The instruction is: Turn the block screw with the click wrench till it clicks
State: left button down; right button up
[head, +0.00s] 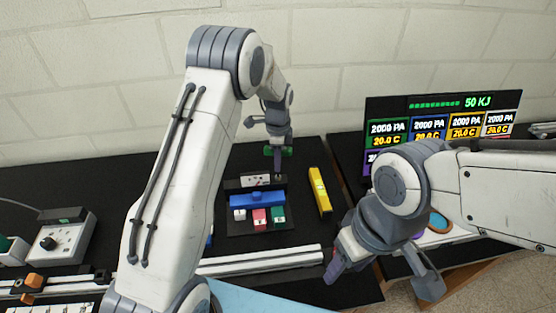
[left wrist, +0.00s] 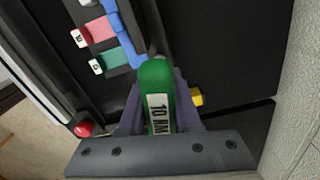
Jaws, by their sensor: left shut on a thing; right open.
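The click wrench (left wrist: 154,78) has a green handle with a white label reading "10 NM". My left gripper (head: 278,148) is shut on this handle, and a little of the green also shows in the head view (head: 289,151). The wrench is held above the back edge of a dark stand with a pale label plate (head: 254,181). Its lower end is close to that plate; I cannot tell whether it touches a screw. The block screw itself is not clearly visible. My right gripper (head: 340,266) is open and empty, low at the right near the table edge.
A blue bar (head: 257,199) and white, red (head: 260,218) and green blocks sit on the stand. A yellow level (head: 320,192) lies to its right. A pale rail (head: 265,261) runs in front. A dial box (head: 62,238) stands left, a display (head: 440,104) right.

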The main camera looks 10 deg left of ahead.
pick_arm(q)
jog(key=shift+f+b, duration=0.4)
jog(key=shift+f, duration=0.25)
dwell(0.5)
jog(key=shift+m, duration=0.7)
jog(key=shift+m, duration=0.8)
jog(key=shift+m, duration=0.3)
jog(key=shift+m+p, duration=0.3)
jog(key=shift+m, duration=0.1)
